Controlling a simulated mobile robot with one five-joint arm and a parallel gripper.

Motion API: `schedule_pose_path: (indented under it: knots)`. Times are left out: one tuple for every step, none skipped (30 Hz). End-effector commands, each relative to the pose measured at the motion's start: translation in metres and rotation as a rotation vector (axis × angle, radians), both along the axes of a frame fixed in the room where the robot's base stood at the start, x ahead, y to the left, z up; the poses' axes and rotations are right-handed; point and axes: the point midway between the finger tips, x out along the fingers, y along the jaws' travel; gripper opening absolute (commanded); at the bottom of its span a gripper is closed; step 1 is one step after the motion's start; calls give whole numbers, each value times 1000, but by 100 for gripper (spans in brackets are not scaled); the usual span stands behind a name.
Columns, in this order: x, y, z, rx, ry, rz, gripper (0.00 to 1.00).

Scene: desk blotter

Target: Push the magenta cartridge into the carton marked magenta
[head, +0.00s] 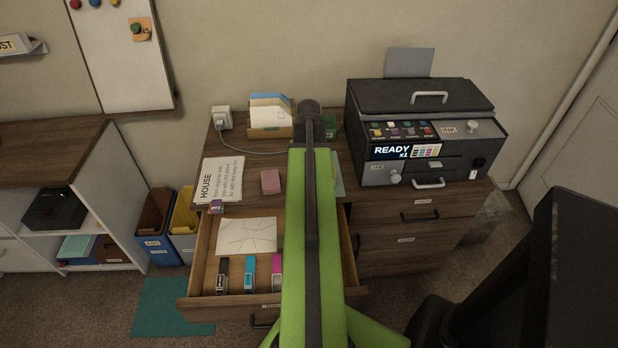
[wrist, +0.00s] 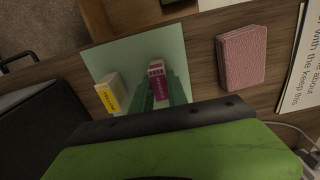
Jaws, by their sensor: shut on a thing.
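In the wrist view my gripper (wrist: 160,92) is shut on the magenta cartridge (wrist: 159,83), a magenta block with a pale end and lettering on its face. It is over the pale green blotter (wrist: 112,58); whether it touches the blotter is unclear. In the head view my arm hides both gripper and cartridge. A slim magenta item (head: 277,270) stands in the open drawer (head: 237,302), beside a cyan item (head: 250,272) and a black one (head: 222,274). I cannot read its marking, so I cannot tell if it is the magenta carton.
A pale, yellow-labelled box (wrist: 109,93) stands on the blotter left of my gripper. A pink block (wrist: 241,57) and a printed sheet (head: 219,180) lie nearby. A printer (head: 425,130) stands at the right. A white sheet (head: 246,236) lies in the drawer.

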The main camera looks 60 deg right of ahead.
Motion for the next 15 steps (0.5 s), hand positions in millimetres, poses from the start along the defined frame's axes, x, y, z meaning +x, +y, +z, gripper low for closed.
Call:
schedule_pose_path:
  knots:
    - [0, 0, 0, 0, 0, 0, 0]
    - [0, 0, 0, 0, 0, 0, 0]
    - [0, 0, 0, 0, 0, 0, 0]
    - [0, 0, 1, 0, 0, 0, 0]
    - [0, 0, 2, 0, 0, 0, 0]
    - [0, 0, 4, 0, 0, 0, 0]
    - [0, 0, 6, 0, 0, 0, 0]
    - [0, 0, 9, 0, 0, 0, 0]
    - [0, 0, 13, 0, 0, 0, 0]
    - [0, 0, 17, 0, 0, 0, 0]
    - [0, 0, 21, 0, 0, 0, 0]
    - [0, 0, 27, 0, 0, 1, 0]
    - [0, 0, 32, 0, 0, 1, 0]
    - [0, 0, 37, 0, 0, 1, 0]
    - [0, 0, 44, 1, 1, 1, 0]
